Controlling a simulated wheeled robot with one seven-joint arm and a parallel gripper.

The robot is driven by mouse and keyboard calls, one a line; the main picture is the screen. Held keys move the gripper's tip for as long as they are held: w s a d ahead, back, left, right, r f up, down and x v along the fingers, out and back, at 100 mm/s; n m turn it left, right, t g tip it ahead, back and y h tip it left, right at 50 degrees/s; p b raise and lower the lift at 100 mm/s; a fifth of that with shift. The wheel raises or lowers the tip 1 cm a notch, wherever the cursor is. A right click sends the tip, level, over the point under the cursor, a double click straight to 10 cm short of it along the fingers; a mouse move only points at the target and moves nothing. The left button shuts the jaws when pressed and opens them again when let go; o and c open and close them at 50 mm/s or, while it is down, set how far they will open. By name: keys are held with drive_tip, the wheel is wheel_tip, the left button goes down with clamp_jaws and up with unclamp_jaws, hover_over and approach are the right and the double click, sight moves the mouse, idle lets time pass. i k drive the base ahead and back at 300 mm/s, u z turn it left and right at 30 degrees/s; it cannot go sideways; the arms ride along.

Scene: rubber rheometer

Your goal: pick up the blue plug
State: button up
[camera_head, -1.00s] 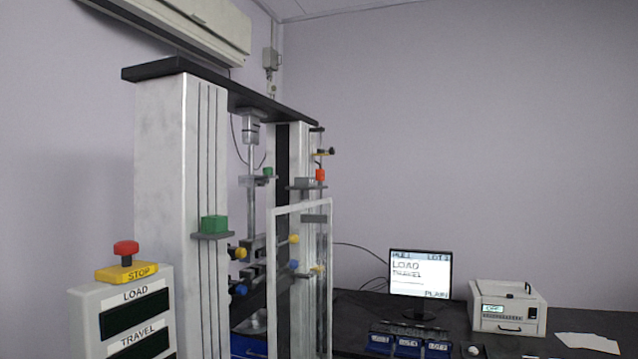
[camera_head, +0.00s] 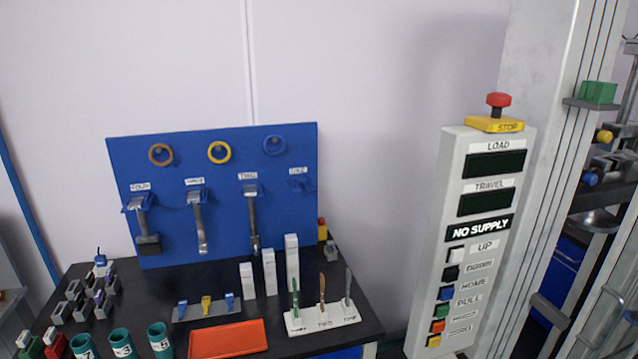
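No single thing in view is clearly the blue plug. Two small blue pieces, a left one (camera_head: 183,308) and a right one (camera_head: 229,301), stand on a low grey strip on the black bench, with a yellow piece (camera_head: 206,304) between them. A small blue-topped object (camera_head: 100,261) stands at the bench's back left. They are too small to tell whether any is a plug. My gripper is not in view.
A blue tool board (camera_head: 222,228) with hanging tools stands behind the bench. An orange tray (camera_head: 228,339), teal cups (camera_head: 121,342), white blocks (camera_head: 269,272) and a white tool stand (camera_head: 322,318) crowd the bench. A control panel (camera_head: 466,240) stands to the right.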

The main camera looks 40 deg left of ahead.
sight(101, 261)
drive_tip(key=u, duration=3.35)
drive_tip(key=i, duration=0.45)
drive_tip(key=u, duration=0.85)
drive_tip(key=i, duration=1.1)
drive_tip(key=z, duration=0.4)
drive_tip(key=i, duration=0.8)
drive_tip(key=z, duration=1.15)
drive_tip(key=i, duration=0.3)
drive_tip(key=z, duration=0.25)
